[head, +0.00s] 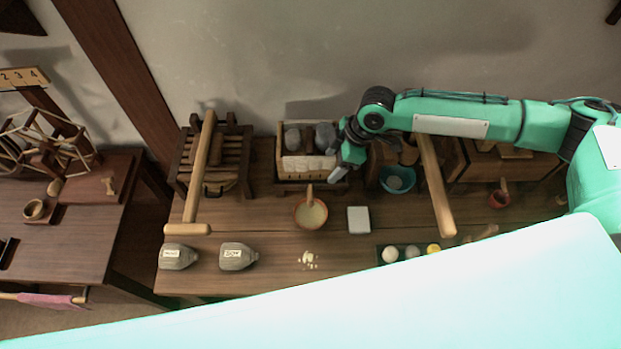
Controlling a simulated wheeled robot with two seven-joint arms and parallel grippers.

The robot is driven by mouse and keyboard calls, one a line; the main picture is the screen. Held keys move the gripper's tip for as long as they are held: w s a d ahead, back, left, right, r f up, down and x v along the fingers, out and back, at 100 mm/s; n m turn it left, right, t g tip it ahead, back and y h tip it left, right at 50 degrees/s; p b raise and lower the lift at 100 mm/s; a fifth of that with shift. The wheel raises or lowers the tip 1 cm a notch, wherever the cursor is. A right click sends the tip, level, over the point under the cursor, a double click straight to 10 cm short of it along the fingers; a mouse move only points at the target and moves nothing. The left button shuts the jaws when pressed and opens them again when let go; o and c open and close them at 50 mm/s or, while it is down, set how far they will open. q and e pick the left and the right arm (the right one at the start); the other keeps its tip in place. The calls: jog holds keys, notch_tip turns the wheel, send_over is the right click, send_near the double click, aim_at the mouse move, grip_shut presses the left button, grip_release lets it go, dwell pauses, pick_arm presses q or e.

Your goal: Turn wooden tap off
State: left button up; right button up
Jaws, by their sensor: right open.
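I cannot make out the wooden tap for certain. A dark wooden box (500,168) stands at the back right of the table, and small wooden parts (408,155) show above a teal bowl (397,180), partly covered by my right arm. My right gripper (340,160) is open, in front of the right end of a wooden rack of grey stones (292,138), left of the teal bowl. I see nothing between its fingers. I cannot tell whether it touches the rack. My left gripper is out of the picture.
Two long wooden mallets (200,165) (435,185) stand out over the table (270,240).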

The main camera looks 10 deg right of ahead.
jog(key=p, duration=0.1)
send_near(311, 191)
pick_arm(q)
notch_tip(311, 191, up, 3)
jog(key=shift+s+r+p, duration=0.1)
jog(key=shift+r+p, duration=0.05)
jog(key=shift+p, duration=0.95)
pick_arm(e)
jog(key=x, duration=0.8)
jog(key=shift+w+a+f, duration=0.1)
jog(key=shift+f, duration=0.25)
jog(key=shift+c, duration=0.4)
